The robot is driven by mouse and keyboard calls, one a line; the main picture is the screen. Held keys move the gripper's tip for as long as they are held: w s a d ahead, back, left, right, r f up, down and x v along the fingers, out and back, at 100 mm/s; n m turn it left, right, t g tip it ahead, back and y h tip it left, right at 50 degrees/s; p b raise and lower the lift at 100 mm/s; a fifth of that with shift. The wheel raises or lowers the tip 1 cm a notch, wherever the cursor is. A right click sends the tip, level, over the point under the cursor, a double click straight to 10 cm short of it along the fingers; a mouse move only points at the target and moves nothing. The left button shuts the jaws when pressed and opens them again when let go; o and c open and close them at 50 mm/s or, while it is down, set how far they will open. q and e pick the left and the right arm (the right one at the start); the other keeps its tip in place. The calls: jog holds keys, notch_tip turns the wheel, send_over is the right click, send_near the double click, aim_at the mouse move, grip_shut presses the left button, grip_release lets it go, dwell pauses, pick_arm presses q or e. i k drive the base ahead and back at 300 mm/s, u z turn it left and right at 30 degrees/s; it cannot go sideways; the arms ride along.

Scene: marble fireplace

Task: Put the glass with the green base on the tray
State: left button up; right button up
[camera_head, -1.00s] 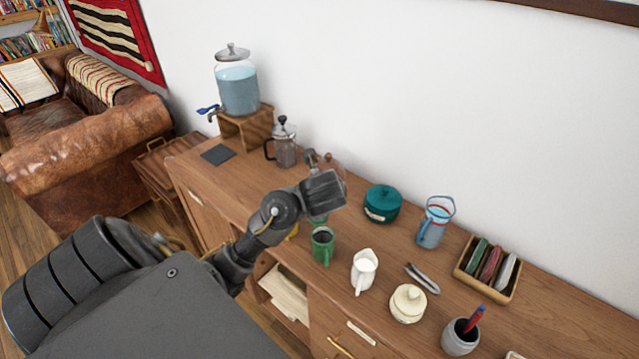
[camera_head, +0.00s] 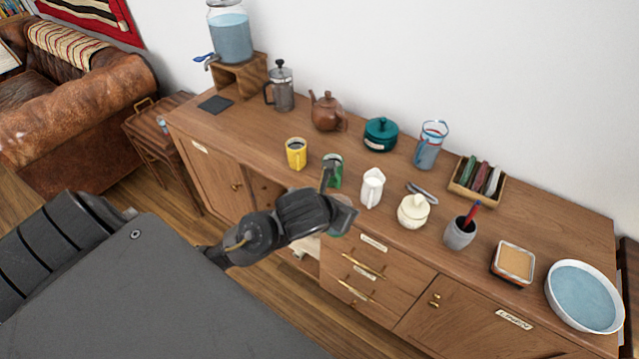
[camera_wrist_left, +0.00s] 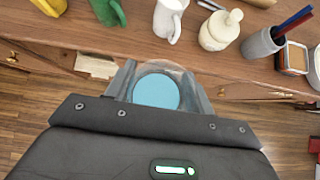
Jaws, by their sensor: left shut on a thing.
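My left gripper (camera_head: 343,214) is shut on a clear glass (camera_wrist_left: 153,90) in front of the cabinet's front edge, beyond the worktop. In the left wrist view the glass sits between the two fingers (camera_wrist_left: 158,78) and shows a round pale-blue surface inside. In the head view the gripper mostly hides it; only a small greenish bit shows below the gripper. A round shallow blue tray with a white rim (camera_head: 618,313) lies at the far right end of the cabinet, well away from the gripper. My right gripper is not in view.
Along the front of the worktop stand a yellow mug (camera_head: 296,154), a green mug (camera_head: 334,172), a white pitcher (camera_head: 372,188), a cream pot (camera_head: 413,211), a grey pen cup (camera_head: 459,234) and a square box (camera_head: 514,263). The floor in front is clear.

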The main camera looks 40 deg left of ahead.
aim_at(150, 122)
jog(key=u, duration=3)
jog(key=i, duration=3.7)
jog(key=z, duration=3)
